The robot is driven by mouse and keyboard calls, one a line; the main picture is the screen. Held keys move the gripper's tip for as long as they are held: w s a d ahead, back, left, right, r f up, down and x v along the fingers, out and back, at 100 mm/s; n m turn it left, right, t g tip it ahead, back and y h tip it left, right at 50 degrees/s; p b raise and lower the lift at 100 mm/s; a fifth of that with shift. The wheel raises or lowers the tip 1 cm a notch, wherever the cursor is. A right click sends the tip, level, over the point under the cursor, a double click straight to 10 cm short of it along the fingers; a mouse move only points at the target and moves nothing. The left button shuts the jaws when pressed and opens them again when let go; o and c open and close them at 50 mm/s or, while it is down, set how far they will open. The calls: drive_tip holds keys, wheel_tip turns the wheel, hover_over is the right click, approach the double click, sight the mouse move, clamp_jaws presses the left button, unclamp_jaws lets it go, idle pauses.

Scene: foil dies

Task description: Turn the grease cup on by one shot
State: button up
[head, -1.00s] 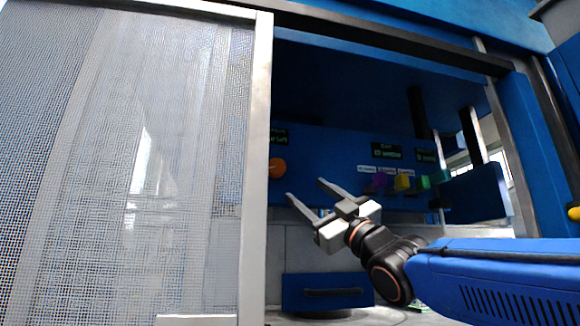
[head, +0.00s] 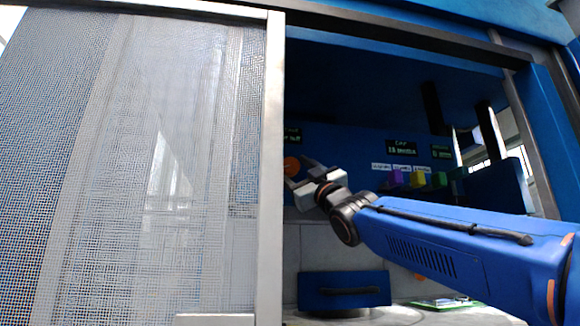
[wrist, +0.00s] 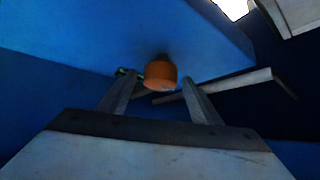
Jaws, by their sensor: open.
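The grease cup appears to be the orange round cap (head: 291,165) on the blue back panel, just right of the screen door's edge. In the wrist view the orange cap (wrist: 161,74) shows ahead, between and beyond my gripper's fingertips. My gripper (head: 298,172) is open and empty, close in front of the cap. In the wrist view the two fingers (wrist: 160,84) stand apart on either side of the cap. I cannot tell whether either finger touches it.
A mesh screen door (head: 150,170) with a pale frame covers the left side. Purple, yellow and green blocks (head: 418,180) sit under labels at right. A blue drawer front (head: 345,289) is below. A green board (head: 445,302) lies on the pale surface at lower right.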

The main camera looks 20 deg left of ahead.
drive_tip(key=shift+x, duration=1.05)
drive_tip(key=c, duration=1)
drive_tip(key=shift+f+m+t+h, duration=0.1)
drive_tip(key=shift+m+t+h, duration=0.2)
drive_tip(key=shift+m+t, duration=0.75)
drive_tip(key=shift+m+t+h, duration=1.05)
drive_tip(key=shift+m+t, duration=0.3)
drive_tip(key=shift+m, duration=0.55)
drive_tip(key=shift+m+t+h, duration=1.05)
drive_tip(key=shift+m+t, duration=0.25)
drive_tip(key=shift+m, duration=0.55)
drive_tip(key=shift+m+t+h, duration=0.8)
drive_tip(key=shift+m+h, duration=0.5)
drive_tip(key=shift+m, duration=0.35)
drive_tip(key=shift+m+t+h, duration=0.8)
drive_tip(key=shift+m+h, duration=0.5)
drive_tip(key=shift+m, duration=0.35)
drive_tip(key=shift+d+m+t+h, duration=0.1)
drive_tip(key=shift+m+t+h, duration=0.4)
drive_tip(key=shift+m+h, duration=0.55)
